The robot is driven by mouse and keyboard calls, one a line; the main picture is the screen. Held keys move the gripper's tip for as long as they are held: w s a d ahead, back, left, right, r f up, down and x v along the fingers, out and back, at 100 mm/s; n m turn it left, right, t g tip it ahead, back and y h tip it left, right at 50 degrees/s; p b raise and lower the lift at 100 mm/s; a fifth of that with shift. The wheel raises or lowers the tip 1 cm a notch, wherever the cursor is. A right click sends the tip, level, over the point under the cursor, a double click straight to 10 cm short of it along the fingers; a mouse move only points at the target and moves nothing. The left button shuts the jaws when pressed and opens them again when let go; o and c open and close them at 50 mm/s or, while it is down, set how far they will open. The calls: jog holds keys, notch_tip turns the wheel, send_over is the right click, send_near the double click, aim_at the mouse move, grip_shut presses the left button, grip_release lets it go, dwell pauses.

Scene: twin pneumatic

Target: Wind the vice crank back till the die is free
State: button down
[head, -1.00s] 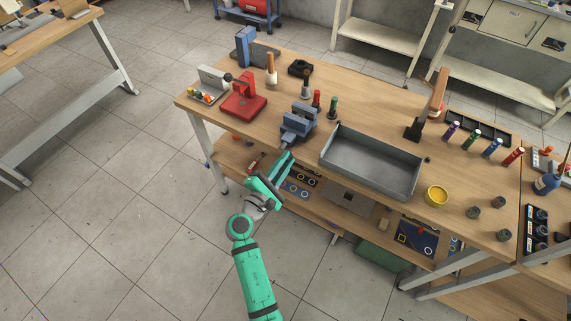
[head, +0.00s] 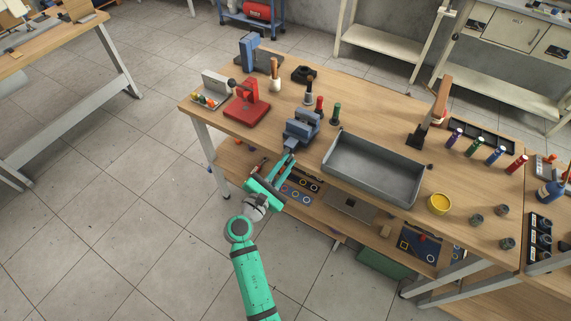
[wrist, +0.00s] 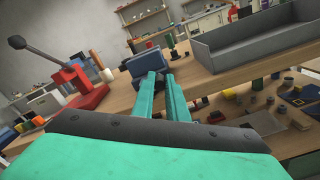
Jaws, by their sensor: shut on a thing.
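The blue-grey vice (head: 302,128) stands at the front edge of the wooden workbench, and it also shows in the wrist view (wrist: 147,62). My green gripper (head: 287,160) reaches up to the front of the vice from below the bench edge. In the wrist view its two fingers (wrist: 166,82) point at the vice front, close together, shut on the vice crank. The crank itself is mostly hidden between and behind the fingers. I cannot make out a die in the vice jaws in either view.
A grey open tray (head: 372,170) stands right of the vice. A red press (head: 247,103) stands to the left. Red and green handled tools (head: 319,106) stand just behind the vice. A lower shelf (head: 350,207) with parts lies under the bench.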

jog(key=shift+a, duration=0.15)
jog(key=c, duration=1.7)
grip_release()
jog(key=shift+c, duration=0.2)
jog(key=v, duration=1)
jog(key=shift+s+a, duration=0.2)
jog(key=shift+s, duration=0.1)
